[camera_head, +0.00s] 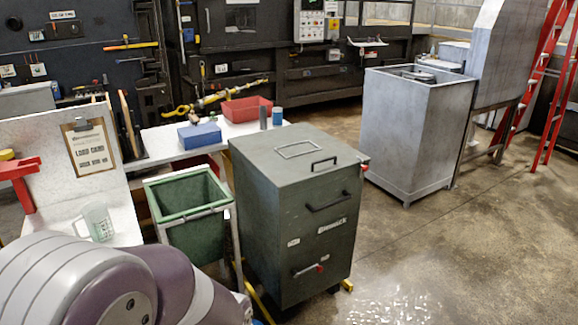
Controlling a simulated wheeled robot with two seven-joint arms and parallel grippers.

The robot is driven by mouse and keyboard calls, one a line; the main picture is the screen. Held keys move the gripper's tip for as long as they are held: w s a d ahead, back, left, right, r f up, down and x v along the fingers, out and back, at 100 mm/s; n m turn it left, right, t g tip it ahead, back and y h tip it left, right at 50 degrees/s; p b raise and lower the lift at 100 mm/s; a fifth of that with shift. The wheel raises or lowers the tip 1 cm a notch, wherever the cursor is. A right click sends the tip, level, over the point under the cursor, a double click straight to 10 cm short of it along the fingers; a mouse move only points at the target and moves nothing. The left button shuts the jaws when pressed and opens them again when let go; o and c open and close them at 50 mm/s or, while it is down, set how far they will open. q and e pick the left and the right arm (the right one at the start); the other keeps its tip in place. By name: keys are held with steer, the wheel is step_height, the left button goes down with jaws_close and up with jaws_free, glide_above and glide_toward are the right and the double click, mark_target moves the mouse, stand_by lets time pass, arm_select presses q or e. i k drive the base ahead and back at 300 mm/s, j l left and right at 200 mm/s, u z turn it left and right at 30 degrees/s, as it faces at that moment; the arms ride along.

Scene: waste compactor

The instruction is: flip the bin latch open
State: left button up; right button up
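A dark grey-green bin (268,220) with a flat closed lid (300,153) stands upright at the middle of the head view. Another small red-tipped part (364,162) sticks out at the top right edge of the bin. I cannot tell for sure which of them is the bin latch. A dark bar handle (328,202) is on the upper front. Part of my arm fills the lower left corner, apart from the latch parts in the picture. Neither gripper is in view.
A green open tub (190,207) in a frame stands close left of the bin. Behind is a white table (165,143) with a red tray (247,109) and blue box (200,135). A grey metal container (412,140) stands back right. The floor right of the bin is clear.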

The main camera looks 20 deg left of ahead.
mark_target(365, 168)
steer(key=i+j+z, duration=0.1)
steer(key=i+j, duration=0.15)
steer(key=i, duration=0.3)
steer(key=i+j, duration=0.3)
steer(key=i, duration=0.25)
steer(key=i+j+z, duration=0.15)
steer(key=i+j, duration=0.15)
steer(key=i, duration=0.25)
steer(key=i+j, duration=0.1)
steer(key=i, duration=0.45)
